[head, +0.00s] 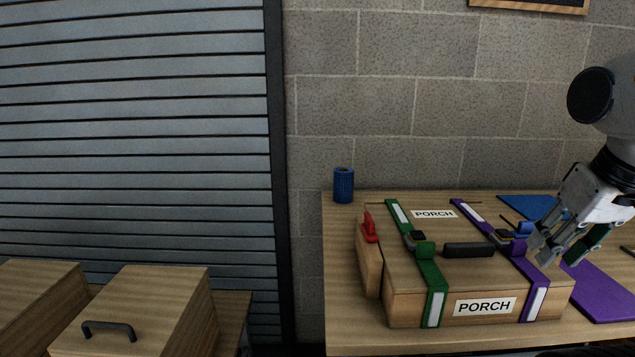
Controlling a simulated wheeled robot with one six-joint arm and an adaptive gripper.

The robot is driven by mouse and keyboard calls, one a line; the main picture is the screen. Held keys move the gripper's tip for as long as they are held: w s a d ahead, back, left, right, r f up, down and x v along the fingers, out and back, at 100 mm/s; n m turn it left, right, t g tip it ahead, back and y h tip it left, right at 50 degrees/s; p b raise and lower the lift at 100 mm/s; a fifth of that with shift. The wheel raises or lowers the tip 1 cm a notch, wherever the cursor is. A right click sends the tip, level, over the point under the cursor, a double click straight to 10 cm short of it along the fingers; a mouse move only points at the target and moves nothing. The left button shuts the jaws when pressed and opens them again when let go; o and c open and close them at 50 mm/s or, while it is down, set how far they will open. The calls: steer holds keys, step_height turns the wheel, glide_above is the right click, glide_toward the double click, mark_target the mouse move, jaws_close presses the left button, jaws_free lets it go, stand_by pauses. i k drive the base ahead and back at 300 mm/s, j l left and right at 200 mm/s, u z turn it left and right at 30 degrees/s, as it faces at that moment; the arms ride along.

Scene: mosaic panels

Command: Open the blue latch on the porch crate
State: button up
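The wooden porch crate (400,306) sits on the table with a "PORCH" label on its front and another on its lid. A small blue latch (524,229) shows at the crate's right side, beside the purple strap and partly hidden. My gripper (566,254) is just right of the blue latch, pointing down and left, with its fingers apart. I see nothing between them. I cannot tell whether a finger touches the crate or the latch.
A green strap (429,278) and a purple strap (526,267) with buckles cross the lid, with a black handle (469,250) between them. A red latch (369,228) is on the left side. A blue cylinder (344,185) stands behind. Purple (603,290) and blue (527,205) flat pieces lie right.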

mark_target(525, 229)
steer(key=z, duration=0.75)
